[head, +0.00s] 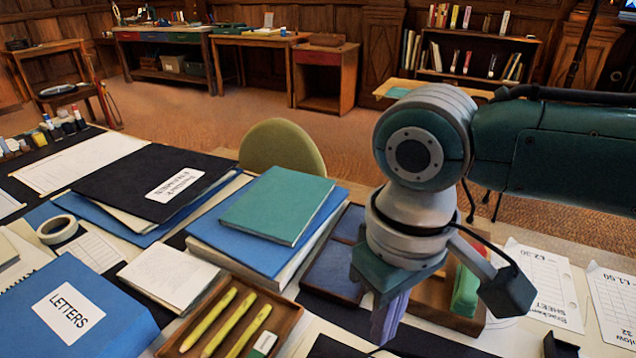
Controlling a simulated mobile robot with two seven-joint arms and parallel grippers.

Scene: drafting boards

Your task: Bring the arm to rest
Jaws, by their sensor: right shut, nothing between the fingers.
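My right arm (560,150) comes in from the right, green and grey, with a round wrist joint bent downward. My right gripper (390,318) hangs below the wrist, pointing down over the desk. It is shut and empty. Its tips are in front of the tray area near the bottom edge, and I cannot tell how high they are above the desk. My left gripper is not in view.
A wooden tray (168,348) with yellow markers lies left of the gripper. A blue LETTERS folder (110,318), a teal book (277,205) on blue ones and a black folder (140,180) crowd the left. Paper sheets (545,290) lie right. A green chair back (283,147) stands behind.

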